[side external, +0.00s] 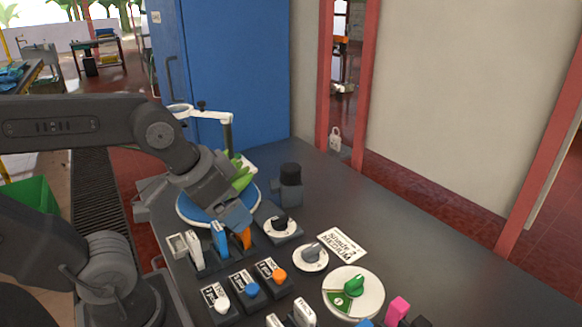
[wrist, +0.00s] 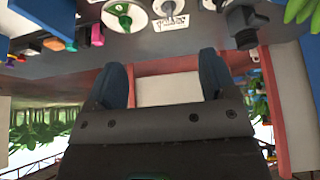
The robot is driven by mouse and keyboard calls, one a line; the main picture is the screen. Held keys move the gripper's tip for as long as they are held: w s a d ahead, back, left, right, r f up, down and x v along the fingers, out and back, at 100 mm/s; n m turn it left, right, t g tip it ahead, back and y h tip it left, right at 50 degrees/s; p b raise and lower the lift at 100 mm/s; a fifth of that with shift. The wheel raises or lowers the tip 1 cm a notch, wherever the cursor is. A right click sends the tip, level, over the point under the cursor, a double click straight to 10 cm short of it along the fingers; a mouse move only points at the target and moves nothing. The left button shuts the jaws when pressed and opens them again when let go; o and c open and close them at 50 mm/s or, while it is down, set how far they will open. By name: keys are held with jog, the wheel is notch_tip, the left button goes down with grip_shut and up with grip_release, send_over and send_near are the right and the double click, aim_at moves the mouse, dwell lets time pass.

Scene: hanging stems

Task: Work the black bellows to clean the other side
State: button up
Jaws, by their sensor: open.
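A black capped cylinder on a grey block, which looks like the black bellows (side external: 290,186), stands upright on the dark bench beside a blue round plate (side external: 193,212). A dark blocky shape, likely the same bellows, shows at the top right of the wrist view (wrist: 240,27). Green leaves (side external: 240,177) hang over the plate, and some show at the wrist view's top right corner. My gripper (side external: 236,216) is low over the plate's front right edge, left of the bellows and apart from it. In the wrist view its blue fingers (wrist: 163,78) are spread with nothing between them.
A white stand (side external: 226,130) rises behind the plate. Coloured pieces in holders, labelled switches and a green dial (side external: 354,286) crowd the bench front. A black knob (side external: 281,222) sits just right of my gripper. The bench's right side is clear.

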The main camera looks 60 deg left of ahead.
grip_shut()
dwell(0.5)
dwell(1.0)
